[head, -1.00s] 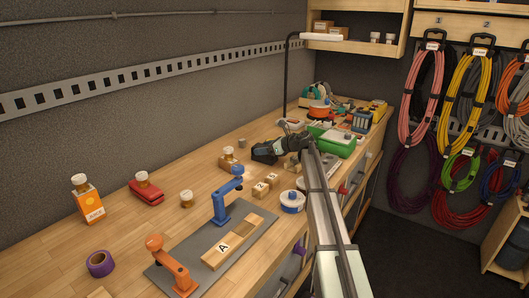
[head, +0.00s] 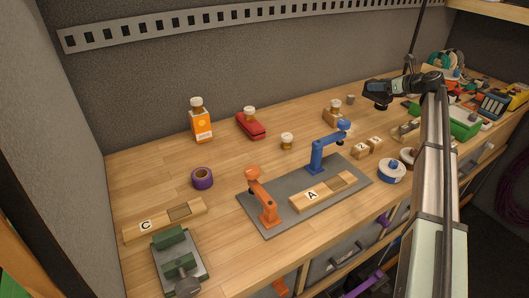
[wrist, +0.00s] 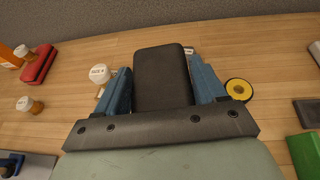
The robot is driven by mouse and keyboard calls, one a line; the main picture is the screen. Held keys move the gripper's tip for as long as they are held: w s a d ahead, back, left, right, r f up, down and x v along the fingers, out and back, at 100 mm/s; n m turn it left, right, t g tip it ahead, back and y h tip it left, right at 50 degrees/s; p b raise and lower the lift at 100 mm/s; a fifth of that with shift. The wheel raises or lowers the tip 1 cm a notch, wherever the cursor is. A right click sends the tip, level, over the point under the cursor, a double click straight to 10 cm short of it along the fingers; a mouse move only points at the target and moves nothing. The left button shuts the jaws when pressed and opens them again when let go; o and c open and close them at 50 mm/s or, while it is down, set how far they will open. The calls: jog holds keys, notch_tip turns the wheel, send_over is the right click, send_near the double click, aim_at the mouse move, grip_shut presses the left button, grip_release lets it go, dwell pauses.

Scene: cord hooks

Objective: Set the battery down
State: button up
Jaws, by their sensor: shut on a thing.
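My gripper (head: 378,98) is over the far part of the wooden bench (head: 140,178), right of the jar on a wooden block (head: 333,114). It is shut on a black block, the battery (wrist: 160,78). In the wrist view the battery sits between the blue fingers of my gripper (wrist: 163,88) and reaches out past them. In the head view the battery is small and merges with the dark gripper. It looks held above the bench; the exact gap cannot be told.
A grey mat (head: 270,222) holds an orange clamp (head: 262,195), a blue clamp (head: 322,152) and board A (head: 325,192). A yellow-and-black roll (wrist: 239,89) and a white-lidded jar (wrist: 99,74) flank my gripper. A green box (head: 462,122) stands right. Bare bench lies at the left back.

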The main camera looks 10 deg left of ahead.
jog(key=r, duration=0.5)
jog(key=shift+s+a, duration=0.2)
jog(key=shift+a, duration=0.15)
jog(key=s+a+n+g+y, duration=0.3)
jog(key=s+a+n+g, duration=0.55)
jog(key=s+a, duration=3.15)
jog(key=shift+m, duration=0.35)
jog(key=shift+w+a+f, duration=0.15)
jog(key=shift+a+f, duration=0.1)
jog(key=shift+f, duration=2.3)
jog(key=shift+w+a+f, duration=0.15)
jog(key=shift+a+f, duration=0.15)
jog(key=shift+f, duration=2.25)
jog(key=shift+w+a+f, duration=0.15)
jog(key=shift+a+f, duration=0.1)
jog(key=shift+f, duration=2.3)
jog(key=shift+f, duration=0.1)
jog(key=o, duration=1.5)
jog(key=shift+f, duration=0.1)
jog(key=shift+c, duration=0.2)
